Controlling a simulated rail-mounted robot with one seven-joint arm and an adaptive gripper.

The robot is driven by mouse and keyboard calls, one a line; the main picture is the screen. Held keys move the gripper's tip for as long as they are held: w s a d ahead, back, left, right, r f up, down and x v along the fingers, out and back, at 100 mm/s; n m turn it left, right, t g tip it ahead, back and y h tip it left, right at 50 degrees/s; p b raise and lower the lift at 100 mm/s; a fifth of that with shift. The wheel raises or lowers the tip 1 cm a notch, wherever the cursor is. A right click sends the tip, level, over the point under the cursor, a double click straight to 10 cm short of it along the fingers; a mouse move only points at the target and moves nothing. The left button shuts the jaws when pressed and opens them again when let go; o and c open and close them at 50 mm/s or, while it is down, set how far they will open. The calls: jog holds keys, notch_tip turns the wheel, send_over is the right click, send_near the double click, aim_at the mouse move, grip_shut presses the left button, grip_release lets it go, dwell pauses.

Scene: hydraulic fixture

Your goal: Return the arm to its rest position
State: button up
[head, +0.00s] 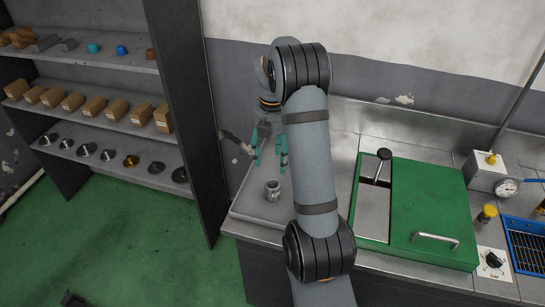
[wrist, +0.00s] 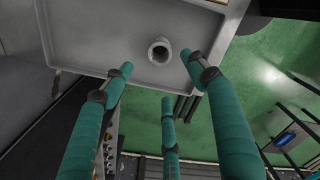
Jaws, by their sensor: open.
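My gripper (head: 269,168) has teal fingers, and in the head view it hangs above the left end of the workbench with its fingers spread. It is open and empty. In the wrist view the open fingers (wrist: 158,76) have nothing between them. A small grey hollow cylindrical part (head: 272,190) stands on the metal tray (head: 248,203) below and apart from the fingertips. This part also shows in the wrist view (wrist: 160,51), beyond the fingertips. My arm is bent over the bench and hides part of it.
A green fixture with a sliding cover (head: 415,210) and a lever (head: 383,160) stands right of my arm. A shelf of parts (head: 100,125) stands left. Green floor lies between.

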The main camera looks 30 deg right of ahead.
aim_at(273, 184)
dwell(0.3)
notch_tip(273, 184, down, 13)
jog(key=shift+r, duration=2.1)
